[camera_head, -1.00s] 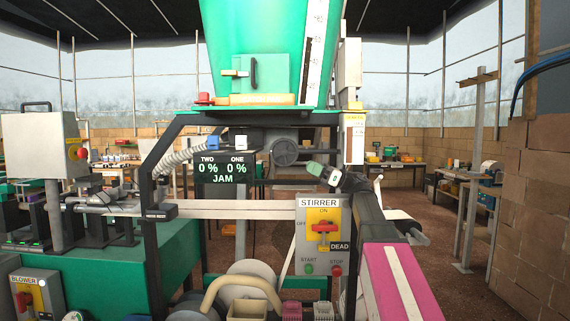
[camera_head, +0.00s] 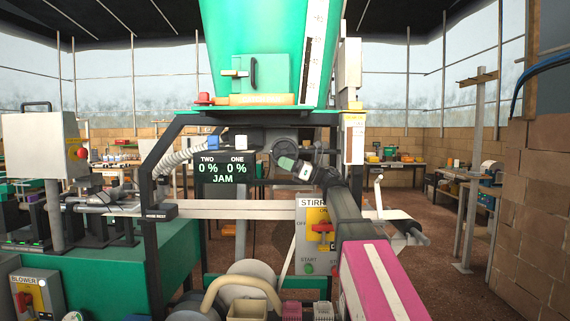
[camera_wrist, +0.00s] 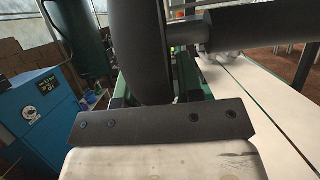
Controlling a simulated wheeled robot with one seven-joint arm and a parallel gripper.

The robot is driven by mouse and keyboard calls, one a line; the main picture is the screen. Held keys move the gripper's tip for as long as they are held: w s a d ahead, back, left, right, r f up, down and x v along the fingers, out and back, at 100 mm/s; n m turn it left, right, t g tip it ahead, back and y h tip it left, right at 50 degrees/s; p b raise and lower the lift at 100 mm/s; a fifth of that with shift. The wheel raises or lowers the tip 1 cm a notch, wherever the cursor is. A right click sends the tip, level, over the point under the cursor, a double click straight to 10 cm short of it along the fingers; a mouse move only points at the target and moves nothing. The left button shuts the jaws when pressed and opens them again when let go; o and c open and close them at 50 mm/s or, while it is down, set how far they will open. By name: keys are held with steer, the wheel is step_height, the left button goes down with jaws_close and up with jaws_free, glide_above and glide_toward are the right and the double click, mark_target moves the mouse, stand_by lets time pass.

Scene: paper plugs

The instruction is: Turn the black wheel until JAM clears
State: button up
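The black wheel (camera_head: 284,145) is a dark round disc below the green hopper. Its lower part is hidden behind my gripper. In the wrist view a large dark disc with a thick shaft, seen nearly edge-on, looks like this wheel (camera_wrist: 150,50). My gripper (camera_head: 286,163) is at the wheel's lower edge in the head view; contact cannot be told. In the wrist view a dark bar of my gripper (camera_wrist: 160,120) lies across the disc's near side. Its opening is not clear. The display (camera_head: 222,168) reads TWO 0 %, ONE 0 % and JAM.
The STIRRER panel (camera_head: 309,240) stands below, partly covered by my arm. A pale strip (camera_head: 240,209) crosses beneath the display. The black frame (camera_head: 165,145) and a grey ribbed hose (camera_head: 180,155) are left of the wheel. The green hopper (camera_head: 265,40) is above.

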jaws_close()
steer(key=shift+d+h, duration=0.25)
steer(key=shift+h, duration=0.55)
jaws_free()
steer(key=v, duration=1)
steer(key=shift+d, duration=0.4)
